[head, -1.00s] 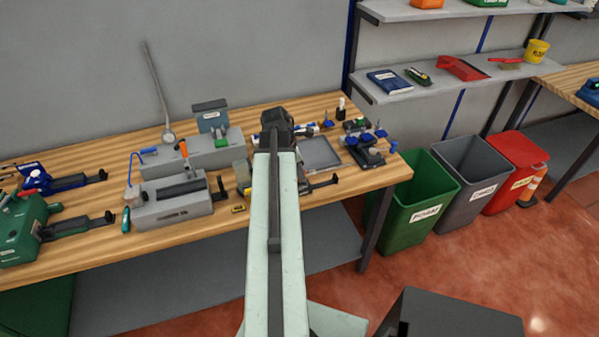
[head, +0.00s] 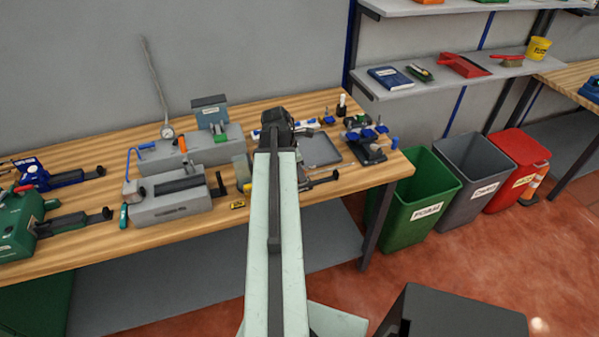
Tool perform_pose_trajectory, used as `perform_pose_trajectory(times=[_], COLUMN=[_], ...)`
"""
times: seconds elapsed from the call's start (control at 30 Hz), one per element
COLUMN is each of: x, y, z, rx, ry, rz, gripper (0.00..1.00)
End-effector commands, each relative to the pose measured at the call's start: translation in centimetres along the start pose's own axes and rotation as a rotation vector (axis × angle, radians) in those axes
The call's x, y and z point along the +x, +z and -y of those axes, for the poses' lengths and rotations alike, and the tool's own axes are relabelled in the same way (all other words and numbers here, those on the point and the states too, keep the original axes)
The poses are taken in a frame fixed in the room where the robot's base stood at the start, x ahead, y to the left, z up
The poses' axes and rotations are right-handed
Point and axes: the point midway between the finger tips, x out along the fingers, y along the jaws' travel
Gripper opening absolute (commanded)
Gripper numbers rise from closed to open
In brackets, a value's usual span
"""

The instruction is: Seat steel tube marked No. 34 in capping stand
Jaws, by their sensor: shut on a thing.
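My gripper (head: 277,119) is the dark end of my pale arm, over the back middle of the workbench. Its jaws point away from the camera. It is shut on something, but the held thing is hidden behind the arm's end. I cannot make out a steel tube or a No. 34 mark. No stand can be read as the capping stand. A dark fixture with blue knobs (head: 366,150) stands right of my gripper. A grey block fixture with a slot (head: 170,207) stands to the left.
A grey tray (head: 319,150) lies right of my arm. Green (head: 18,228) and blue (head: 40,176) fixtures stand at the workbench's left. Green (head: 428,212), grey and red bins stand on the floor at right.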

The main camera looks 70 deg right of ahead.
Motion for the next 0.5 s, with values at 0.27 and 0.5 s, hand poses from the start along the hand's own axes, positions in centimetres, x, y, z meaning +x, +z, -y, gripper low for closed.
perform_pose_trajectory(times=[0.27, 0.5], x=[0.15, 0.53], y=[-0.01, -0.1], z=[0.01, 0.02], rx=[0.001, 0.001], ry=[0.0, 0.0], rz=[0.0, 0.0], gripper=[0.0, 0.0])
